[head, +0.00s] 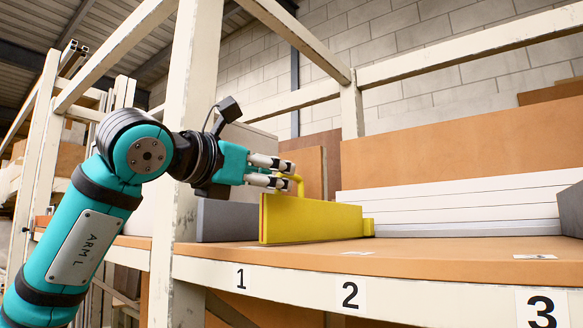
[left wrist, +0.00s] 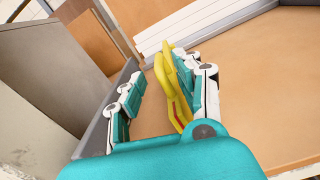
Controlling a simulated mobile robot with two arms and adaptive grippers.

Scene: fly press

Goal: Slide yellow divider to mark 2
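The yellow divider (head: 310,221) stands upright on the shelf, with its front end above and between marks 1 (head: 241,279) and 2 (head: 350,296), nearer mark 1. It has a yellow loop handle on top. My left gripper (head: 288,174) is at the handle, partly covering it. In the left wrist view its fingers are spread apart, and the yellow divider (left wrist: 177,108) shows between them, close beside the right-hand finger. I cannot tell whether they touch. My right gripper is not in view.
A grey panel (head: 226,221) stands left of the divider. White boards (head: 460,206) lie stacked behind, to the right. A cream post (head: 190,130) rises beside my left arm. Mark 3 (head: 542,309) is at the far right. The shelf (head: 430,249) is clear right of the divider.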

